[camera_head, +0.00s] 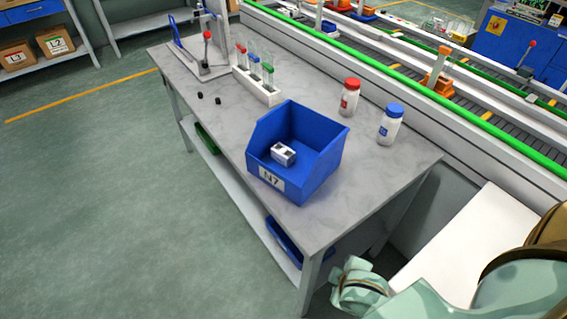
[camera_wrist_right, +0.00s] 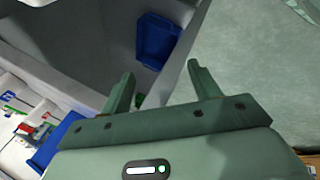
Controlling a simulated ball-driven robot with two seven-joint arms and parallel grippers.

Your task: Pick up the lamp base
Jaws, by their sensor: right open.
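No thing is plainly marked as the lamp base. A small pale grey block with square openings (camera_head: 283,154) lies in the open blue bin labelled N7 (camera_head: 322,166) on the grey table, and it may be the lamp base. My right gripper (camera_wrist_right: 161,74) shows in the right wrist view with its two fingers spread apart and nothing between them. In the head view my right arm comes in at the lower right, apart from the bin; its fingers cannot be made out there. My left gripper is in neither view.
On the table (camera_head: 378,178) stand a red-capped bottle (camera_head: 349,98), a blue-capped bottle (camera_head: 390,125) and a white tube rack (camera_head: 257,88). Two small black pieces (camera_head: 209,98) lie at the left. A conveyor with a green rail (camera_head: 420,85) runs behind. The table's front right corner is clear.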

